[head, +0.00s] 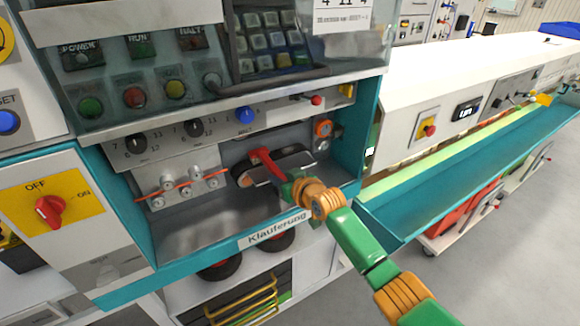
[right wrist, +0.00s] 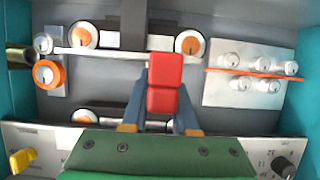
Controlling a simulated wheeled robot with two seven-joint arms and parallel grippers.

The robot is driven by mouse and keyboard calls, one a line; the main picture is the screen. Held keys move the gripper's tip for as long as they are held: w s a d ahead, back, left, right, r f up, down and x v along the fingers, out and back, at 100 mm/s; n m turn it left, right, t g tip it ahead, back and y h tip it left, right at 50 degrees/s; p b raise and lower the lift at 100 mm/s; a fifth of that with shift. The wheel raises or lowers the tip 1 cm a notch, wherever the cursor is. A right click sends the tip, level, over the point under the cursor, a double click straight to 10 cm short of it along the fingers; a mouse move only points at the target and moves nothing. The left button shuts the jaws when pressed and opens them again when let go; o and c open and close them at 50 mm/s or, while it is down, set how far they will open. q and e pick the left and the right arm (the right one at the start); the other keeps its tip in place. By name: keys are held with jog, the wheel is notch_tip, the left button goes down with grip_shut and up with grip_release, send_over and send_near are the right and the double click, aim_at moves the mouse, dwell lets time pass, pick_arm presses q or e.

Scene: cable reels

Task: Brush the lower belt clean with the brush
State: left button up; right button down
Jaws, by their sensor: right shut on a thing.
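The red brush (head: 264,162) is in my right gripper (head: 288,184), inside the open bay of the machine. In the right wrist view the blue fingers (right wrist: 163,100) are shut on the brush's red handle (right wrist: 165,72). A long pale strip (right wrist: 120,53), apparently the brush head, runs crosswise beyond it. The dark belt on rollers (head: 292,160) is right behind the brush. In the right wrist view, which looks upside down, rollers (right wrist: 85,34) show beside the strip. I cannot tell whether the bristles touch the belt. My left gripper is not in view.
Pegs with an orange strand (head: 185,188) stand left of the belt. An orange ring (head: 323,128) is at the bay's right. Knobs (head: 195,127) line the panel above, and teal walls (head: 130,222) edge the bay. A teal trough (head: 440,193) runs right.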

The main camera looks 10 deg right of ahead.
jog(key=d+b, duration=0.1)
jog(key=b, duration=0.1)
jog(key=w+d+b, duration=0.1)
jog(key=d, duration=0.1)
jog(key=w+d+b, duration=0.1)
jog(key=d+b, duration=0.1)
jog(key=shift+d+f+b, duration=0.1)
jog(key=shift+f+b, duration=0.25)
jog(key=d+b, duration=0.2)
jog(key=w+d+b, duration=0.1)
jog(key=d+b, duration=0.1)
jog(key=shift+w+b, duration=0.2)
jog(key=shift+b, duration=0.1)
jog(key=shift+w+d+r+b, duration=0.2)
jog(key=shift+d+r+b, duration=0.1)
jog(key=shift+d+r, duration=0.15)
